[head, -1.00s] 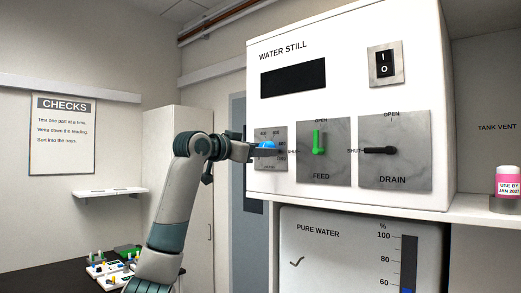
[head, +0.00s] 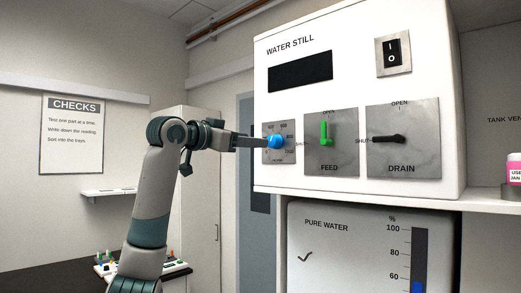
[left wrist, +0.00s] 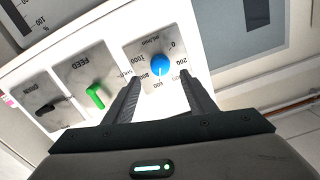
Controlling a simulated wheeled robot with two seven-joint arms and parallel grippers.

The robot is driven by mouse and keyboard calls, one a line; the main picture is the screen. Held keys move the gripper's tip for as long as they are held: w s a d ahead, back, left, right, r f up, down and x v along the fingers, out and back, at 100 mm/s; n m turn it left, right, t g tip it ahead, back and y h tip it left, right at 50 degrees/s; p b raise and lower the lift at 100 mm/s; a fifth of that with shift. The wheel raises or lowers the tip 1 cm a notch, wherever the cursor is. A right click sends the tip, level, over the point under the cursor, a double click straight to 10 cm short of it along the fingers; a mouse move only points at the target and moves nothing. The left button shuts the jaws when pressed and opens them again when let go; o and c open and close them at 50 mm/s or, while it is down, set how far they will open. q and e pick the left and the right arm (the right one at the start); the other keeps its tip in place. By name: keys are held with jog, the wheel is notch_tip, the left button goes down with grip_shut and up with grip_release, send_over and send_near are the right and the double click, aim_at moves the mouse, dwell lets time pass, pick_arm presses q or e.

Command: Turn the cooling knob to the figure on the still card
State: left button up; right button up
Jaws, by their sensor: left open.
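The blue cooling knob (head: 277,141) sits on a small marble-look dial plate (head: 267,157) at the left of the water still (head: 350,85). In the left wrist view the blue knob (left wrist: 160,64) has a ring of figures from 0 to 1000. A light mark on it seems to point near 600. My left gripper (head: 262,142) is just left of the knob in the head view. In the left wrist view its open fingers (left wrist: 160,80) stand either side of the dial, with nothing between them touching the knob that I can see. No still card is readable.
The green FEED lever (head: 326,134) points up and the black DRAIN lever (head: 388,139) points left to SHUT. A power switch (head: 393,54) is above. A dark table (head: 50,279) with small coloured parts lies lower left.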

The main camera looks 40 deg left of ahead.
pick_arm(q)
jog(key=s+b, duration=0.2)
jog(key=s, duration=0.7)
jog(key=shift+a+b, duration=0.3)
jog(key=shift+a, duration=0.05)
dwell(1.3)
